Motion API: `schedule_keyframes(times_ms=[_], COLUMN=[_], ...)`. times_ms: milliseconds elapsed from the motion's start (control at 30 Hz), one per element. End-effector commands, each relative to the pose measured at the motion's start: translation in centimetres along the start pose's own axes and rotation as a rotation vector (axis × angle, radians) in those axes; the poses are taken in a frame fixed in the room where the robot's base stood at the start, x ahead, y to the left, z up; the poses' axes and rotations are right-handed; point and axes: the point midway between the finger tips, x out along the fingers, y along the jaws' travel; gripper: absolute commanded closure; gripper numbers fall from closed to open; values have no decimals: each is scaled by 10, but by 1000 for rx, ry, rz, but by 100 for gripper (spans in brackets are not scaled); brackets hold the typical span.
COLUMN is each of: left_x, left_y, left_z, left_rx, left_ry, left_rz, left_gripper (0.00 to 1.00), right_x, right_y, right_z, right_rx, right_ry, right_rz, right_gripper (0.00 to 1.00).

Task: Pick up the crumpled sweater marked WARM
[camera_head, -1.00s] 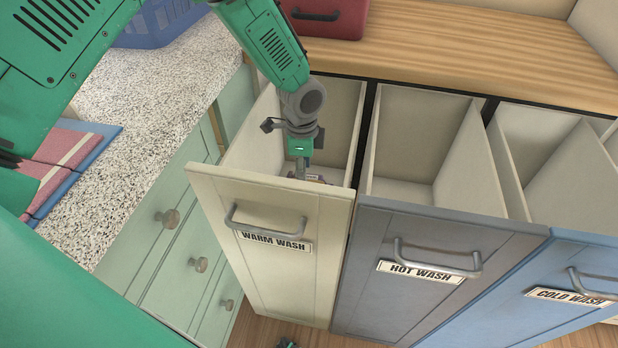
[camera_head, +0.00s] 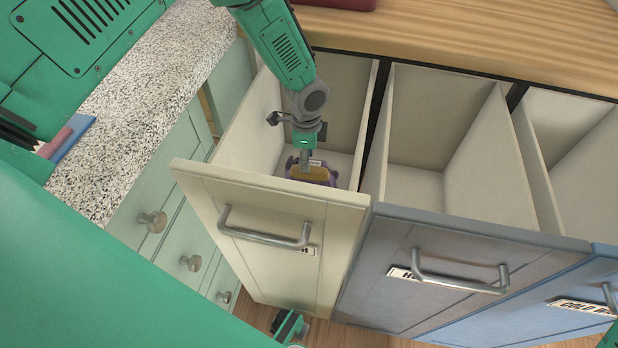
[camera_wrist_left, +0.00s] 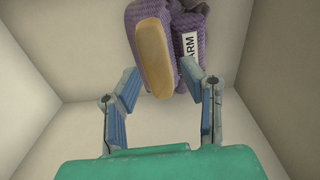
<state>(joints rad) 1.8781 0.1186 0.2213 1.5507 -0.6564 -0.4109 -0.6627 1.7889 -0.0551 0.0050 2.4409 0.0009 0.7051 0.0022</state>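The crumpled sweater (camera_head: 318,176) is purple with a tan patch and lies inside the cream bin labelled WARM WASH. The left wrist view shows the sweater (camera_wrist_left: 153,55) at the top centre, with a white tag ending in "ARM" (camera_wrist_left: 190,45). My left gripper (camera_head: 305,162) points down into this bin, right at the sweater. In the left wrist view its fingers (camera_wrist_left: 160,76) are spread, one on each side of the sweater's near part. The right fingertip overlaps the sweater beside the tag. Firm contact cannot be made out.
The cream bin's front panel (camera_head: 265,225) and side walls stand close around my left gripper. A grey bin (camera_head: 440,265) and a blue bin (camera_head: 570,310) stand open to the right; their visible insides are empty. A speckled counter (camera_head: 150,95) lies left, a wooden top (camera_head: 450,40) behind.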

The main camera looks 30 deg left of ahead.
Motion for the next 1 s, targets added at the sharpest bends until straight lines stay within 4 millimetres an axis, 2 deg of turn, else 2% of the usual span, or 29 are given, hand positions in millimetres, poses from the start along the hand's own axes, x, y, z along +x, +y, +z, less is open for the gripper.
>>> schedule_keyframes(times_ms=[167, 400, 667, 700, 800, 1000], left_x=[11, 48, 53, 53, 53, 52], left_y=[2, 3, 2, 2, 2, 2], left_z=[-4, -3, -2, -2, -3, -4], left_rx=[1, 1, 0, 0, 1, 1], left_ry=[-3, 0, 1, 1, -1, -1], left_rz=[-1, 0, 0, 0, 0, -1], left_gripper=[64, 64, 64, 67, 100, 100], right_x=[4, 17, 17, 17, 17, 17], right_y=[0, 0, 0, 0, 0, 0], right_z=[0, 1, 1, 1, 1, 1], right_rx=[0, 1, 1, 0, 0, 0], right_ry=[1, 0, 0, 0, 1, 1], right_rz=[0, 1, 0, 0, 0, 0], right_gripper=[60, 60, 60, 60, 60, 60])
